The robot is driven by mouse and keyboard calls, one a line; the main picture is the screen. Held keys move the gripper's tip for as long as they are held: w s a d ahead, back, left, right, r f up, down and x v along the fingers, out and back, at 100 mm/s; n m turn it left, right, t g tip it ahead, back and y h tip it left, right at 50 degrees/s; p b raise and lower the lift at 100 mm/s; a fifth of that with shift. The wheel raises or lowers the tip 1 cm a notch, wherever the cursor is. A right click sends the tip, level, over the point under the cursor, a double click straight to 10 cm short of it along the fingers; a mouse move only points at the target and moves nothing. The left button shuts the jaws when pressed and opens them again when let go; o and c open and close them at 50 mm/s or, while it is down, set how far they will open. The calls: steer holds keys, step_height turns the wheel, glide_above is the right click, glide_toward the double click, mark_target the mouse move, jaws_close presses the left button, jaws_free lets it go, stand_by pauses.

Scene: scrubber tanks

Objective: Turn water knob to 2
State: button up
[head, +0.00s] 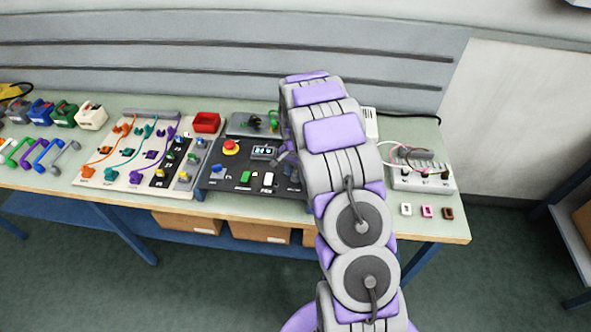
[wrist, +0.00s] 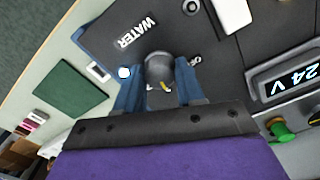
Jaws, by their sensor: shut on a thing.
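The dark grey round water knob (wrist: 160,68) sits on the black control panel (wrist: 95,30) in the wrist view, beside the white WATER label (wrist: 137,31). A small yellow mark shows on the knob's gripper side. In the head view the black panel (head: 228,183) lies on the bench, and my arm hides the knob and most of my gripper.
The 24 V display (wrist: 291,79) and a green knob (wrist: 282,130) are near the right of the wrist view. In the head view a red button (head: 231,146), a cable board (head: 125,160) and a white socket box (head: 422,178) stand on the bench (head: 385,222).

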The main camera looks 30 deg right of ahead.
mark_target(296, 173)
steer(key=shift+w+r+m, duration=0.15)
steer(key=shift+w+m, duration=0.05)
steer(key=shift+m, duration=0.7)
steer(key=shift+p, duration=0.3)
steer(key=o, duration=1)
steer(key=shift+s+d, duration=0.1)
step_height(296, 173, up, 17)
steer(key=shift+p, duration=0.7)
